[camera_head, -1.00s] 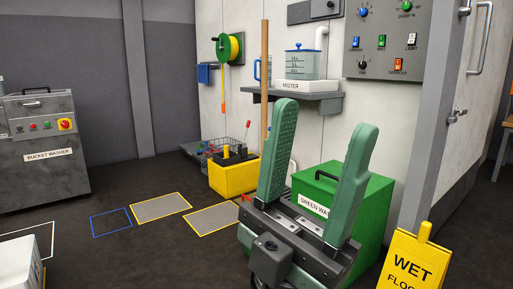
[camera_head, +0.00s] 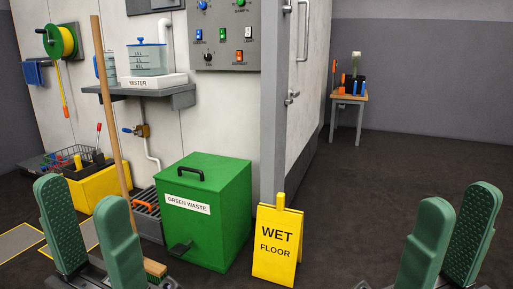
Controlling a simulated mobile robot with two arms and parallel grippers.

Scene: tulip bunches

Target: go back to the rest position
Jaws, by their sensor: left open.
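My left gripper (camera_head: 82,192) is at the lower left of the head view, its two green ribbed fingers pointing up. The fingers stand apart with nothing between them, in front of the yellow box on the floor. My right gripper (camera_head: 460,196) is at the lower right, its green fingers also up and apart. Nothing is between them, and dark floor shows behind. The lower parts of both grippers are cut off by the bottom edge.
The green waste bin (camera_head: 225,205) and yellow wet floor sign (camera_head: 276,240) stand between the grippers, further off. A broom handle (camera_head: 107,110) rises behind my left gripper. A small table (camera_head: 347,97) stands at the back right. Floor at the right is clear.

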